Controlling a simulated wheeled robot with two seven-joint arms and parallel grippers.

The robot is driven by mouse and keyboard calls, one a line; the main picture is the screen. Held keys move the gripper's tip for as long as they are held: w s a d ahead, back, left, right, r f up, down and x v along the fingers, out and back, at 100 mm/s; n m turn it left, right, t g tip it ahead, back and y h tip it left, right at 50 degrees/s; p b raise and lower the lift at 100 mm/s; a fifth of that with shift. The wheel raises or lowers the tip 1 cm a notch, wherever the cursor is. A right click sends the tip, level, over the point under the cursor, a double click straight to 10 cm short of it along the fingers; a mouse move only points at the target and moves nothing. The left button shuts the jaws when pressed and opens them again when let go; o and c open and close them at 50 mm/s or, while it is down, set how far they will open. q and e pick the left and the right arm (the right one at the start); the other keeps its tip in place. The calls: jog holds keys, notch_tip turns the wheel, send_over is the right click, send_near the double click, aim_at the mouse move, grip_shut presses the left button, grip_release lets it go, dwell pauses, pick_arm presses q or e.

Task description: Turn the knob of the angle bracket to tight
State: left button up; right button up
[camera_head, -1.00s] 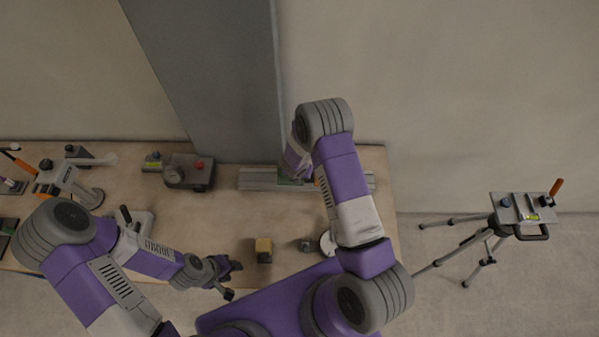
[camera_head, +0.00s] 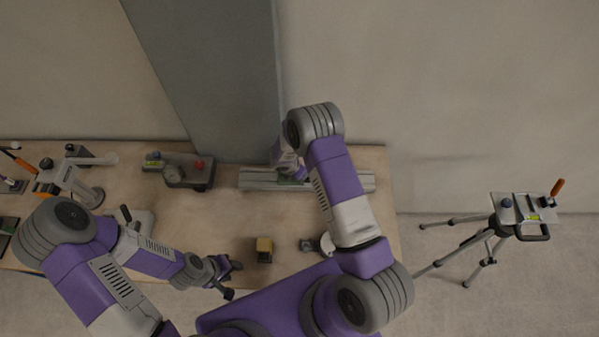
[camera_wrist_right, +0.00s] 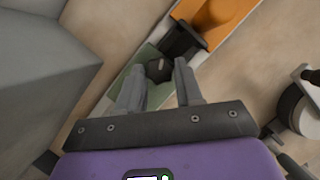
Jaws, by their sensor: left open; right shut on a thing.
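In the right wrist view, a dark knob (camera_wrist_right: 158,70) sits on a pale green plate (camera_wrist_right: 146,56), which appears to belong to the angle bracket. My right gripper (camera_wrist_right: 159,75) is shut on the knob, with one finger on each side. In the head view, the bracket area lies on a grey metal rail (camera_head: 345,181) at the back of the table. My right wrist and arm hide most of it there, including the knob.
A black part (camera_wrist_right: 181,42) and an orange surface (camera_wrist_right: 222,16) lie just beyond the knob. A grey fixture with a red knob (camera_head: 198,165) is left of the rail. A tripod (camera_head: 486,240) stands right of the table.

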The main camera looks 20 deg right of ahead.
pick_arm(q)
notch_tip(320, 180, down, 4)
jog(key=b, duration=0.3)
jog(key=shift+r, duration=0.15)
pick_arm(e)
jog(key=m, duration=0.1)
jog(key=m+g, duration=0.1)
jog(key=m, duration=0.2)
jog(key=shift+w+a+f+m+g, duration=0.1)
jog(key=shift+w+f+m+g, duration=0.05)
jog(key=shift+w+m+g, duration=0.15)
pick_arm(q)
jog(key=shift+f+b, duration=1.2)
jog(key=shift+b, duration=0.2)
pick_arm(e)
jog(key=shift+m+g, duration=0.6)
jog(key=shift+m, duration=0.8)
pick_arm(q)
jog(key=shift+f, duration=0.1)
pick_arm(e)
jog(key=shift+r, duration=0.2)
jog(key=o, duration=0.8)
jog(key=shift+c, duration=0.2)
pick_arm(q)
jog(key=shift+f, duration=0.15)
pick_arm(e)
jog(key=v, duration=0.7)
jog(key=shift+a+r, duration=0.15)
jog(key=shift+r, duration=0.05)
